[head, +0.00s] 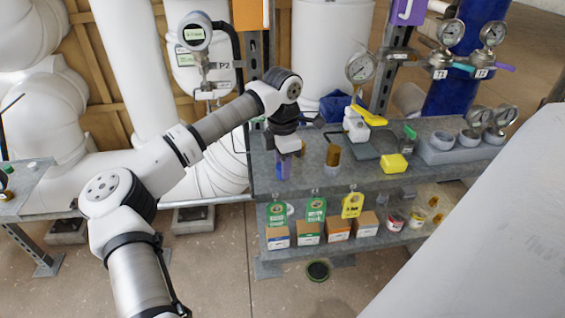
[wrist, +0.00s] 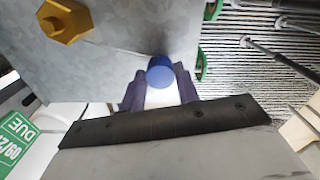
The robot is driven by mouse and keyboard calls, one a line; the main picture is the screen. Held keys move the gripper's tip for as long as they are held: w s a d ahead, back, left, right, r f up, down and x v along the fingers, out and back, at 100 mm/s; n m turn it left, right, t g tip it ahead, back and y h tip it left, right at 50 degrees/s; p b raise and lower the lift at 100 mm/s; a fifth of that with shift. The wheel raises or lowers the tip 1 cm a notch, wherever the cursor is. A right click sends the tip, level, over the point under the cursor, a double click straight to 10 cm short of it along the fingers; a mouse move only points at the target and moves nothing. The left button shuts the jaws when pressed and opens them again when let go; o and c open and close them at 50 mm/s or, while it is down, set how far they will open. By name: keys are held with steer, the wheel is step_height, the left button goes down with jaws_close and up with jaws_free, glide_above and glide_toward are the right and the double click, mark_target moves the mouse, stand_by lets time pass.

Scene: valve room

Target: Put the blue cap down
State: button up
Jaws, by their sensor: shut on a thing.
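The blue cap (wrist: 160,72) shows in the wrist view between the two dark fingertips of my gripper (wrist: 160,88). My gripper is shut on it. In the head view my gripper (head: 283,160) points down over the left end of the grey workbench (head: 320,180), with a blue-purple shape at its fingertips. I cannot tell whether the cap touches the bench top.
A brown-gold cylinder (head: 333,155) stands just right of my gripper. A yellow block (head: 394,163), a yellow-handled valve (head: 368,116) and gauges are farther right. Green and yellow tags (head: 352,204) hang from the front edge. Boxes (head: 308,232) stand on the lower shelf.

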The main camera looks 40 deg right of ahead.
steer(key=shift+f, duration=0.25)
steer(key=shift+f, duration=0.1)
steer(key=shift+f, duration=0.15)
steer(key=o, duration=0.9)
steer(key=shift+c, duration=0.2)
